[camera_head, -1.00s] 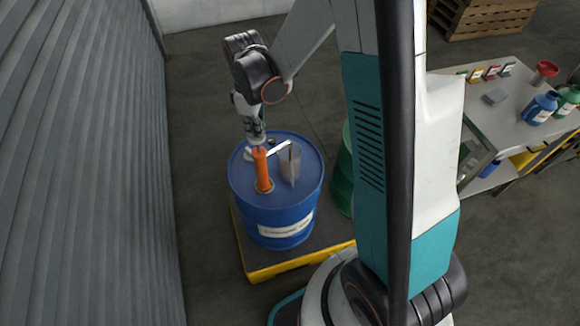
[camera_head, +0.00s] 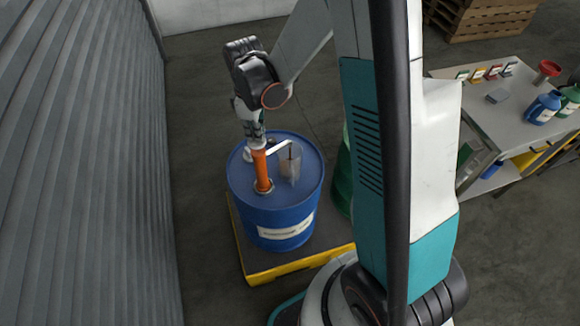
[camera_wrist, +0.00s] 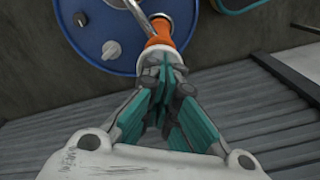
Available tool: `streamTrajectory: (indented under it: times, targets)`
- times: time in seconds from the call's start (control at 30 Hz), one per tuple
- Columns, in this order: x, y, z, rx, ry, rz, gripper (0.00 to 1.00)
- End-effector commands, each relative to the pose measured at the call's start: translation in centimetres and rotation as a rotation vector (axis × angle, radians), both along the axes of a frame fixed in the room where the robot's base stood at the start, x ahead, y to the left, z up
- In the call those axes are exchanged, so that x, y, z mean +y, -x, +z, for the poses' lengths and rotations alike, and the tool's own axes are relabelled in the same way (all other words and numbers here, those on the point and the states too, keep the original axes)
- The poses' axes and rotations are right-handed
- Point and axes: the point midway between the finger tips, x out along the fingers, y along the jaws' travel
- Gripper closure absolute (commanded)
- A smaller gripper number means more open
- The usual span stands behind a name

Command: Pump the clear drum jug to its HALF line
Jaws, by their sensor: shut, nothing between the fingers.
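The blue drum (camera_head: 290,221) stands upright with an orange pump (camera_head: 263,172) rising from its lid. A pale spout (camera_head: 280,147) runs from the pump to the clear jug (camera_head: 290,163) on the lid. Brownish content seems to show in the jug, but its level and the HALF line are too small to read. My gripper (camera_head: 257,141) is shut with nothing between its fingers, just above the pump's top. In the wrist view, its closed fingertips (camera_wrist: 163,68) are at the pump's pale top, over the orange part (camera_wrist: 160,43); contact is likely but not certain.
The drum stands on a yellow-edged dark platform (camera_head: 270,274). A green drum (camera_head: 342,185) is partly hidden behind my column. A corrugated wall (camera_head: 85,180) rises at left. A bench (camera_head: 490,120) with bottles stands at right, and a wooden pallet stack (camera_head: 485,18) is behind.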

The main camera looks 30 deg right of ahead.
Motion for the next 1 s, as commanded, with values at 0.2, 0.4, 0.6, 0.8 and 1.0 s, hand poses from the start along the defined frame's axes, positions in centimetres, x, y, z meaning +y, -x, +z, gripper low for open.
streamTrajectory:
  times: [0.2,0.4,0.6,0.8,1.0]
  targets:
    - [0.0,0.0,-0.7,0.000,0.000,0.000,1.00]
    - [0.0,0.0,-1.3,0.000,0.000,0.000,1.00]
    - [0.0,0.0,-1.8,0.000,0.000,0.000,1.00]
    - [0.0,0.0,-2.4,0.000,0.000,0.000,1.00]
    - [0.0,0.0,-2.7,0.000,0.000,0.000,1.00]
